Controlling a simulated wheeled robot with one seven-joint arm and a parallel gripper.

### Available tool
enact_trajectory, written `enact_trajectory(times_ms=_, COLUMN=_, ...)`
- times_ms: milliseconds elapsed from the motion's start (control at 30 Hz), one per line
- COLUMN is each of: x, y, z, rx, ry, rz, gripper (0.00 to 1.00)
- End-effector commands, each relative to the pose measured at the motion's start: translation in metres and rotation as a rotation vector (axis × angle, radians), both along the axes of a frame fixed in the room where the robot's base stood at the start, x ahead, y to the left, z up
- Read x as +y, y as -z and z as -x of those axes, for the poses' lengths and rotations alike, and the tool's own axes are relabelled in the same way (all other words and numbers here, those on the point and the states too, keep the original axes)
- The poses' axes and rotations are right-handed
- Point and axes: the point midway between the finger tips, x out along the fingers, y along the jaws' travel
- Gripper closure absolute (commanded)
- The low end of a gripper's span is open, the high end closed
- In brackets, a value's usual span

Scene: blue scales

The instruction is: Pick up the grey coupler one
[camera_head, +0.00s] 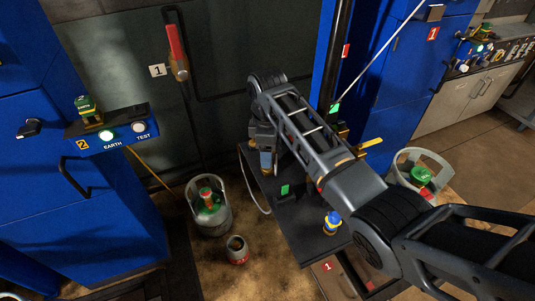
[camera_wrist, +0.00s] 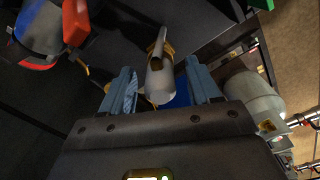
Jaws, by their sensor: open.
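A pale grey cylindrical piece with a brass-coloured fitting (camera_wrist: 159,78), which looks like the grey coupler, is in the middle of the wrist view. My gripper (camera_wrist: 158,68) is open, with one blue finger on each side of the piece. I cannot tell whether the fingers touch it or how far between them it sits. In the head view my gripper (camera_head: 266,160) points down at the far left part of the dark bench (camera_head: 303,240). The arm and gripper hide the coupler there.
A blue and yellow piece (camera_head: 332,222) and a green tag (camera_head: 285,190) are on the bench. Gas cylinders stand left (camera_head: 209,212) and right (camera_head: 417,172) of it. A small can (camera_head: 237,250) is on the floor. A blue cabinet (camera_head: 75,200) stands at left.

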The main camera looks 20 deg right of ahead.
Motion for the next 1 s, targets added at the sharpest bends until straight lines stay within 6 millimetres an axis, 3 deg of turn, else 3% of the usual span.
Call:
enact_trajectory(times_ms=300, x=0.0, y=0.0052, z=0.0, rx=0.0, ry=0.0, rz=0.0, gripper=0.39)
enact_trajectory(times_ms=900, x=-0.0002, y=0.0048, z=-0.0001, rx=-0.001, ry=0.0, rz=0.0, gripper=0.97)
enact_trajectory(times_ms=1000, x=-0.0002, y=0.0048, z=-0.0001, rx=-0.001, ry=0.0, rz=0.0, gripper=1.0)
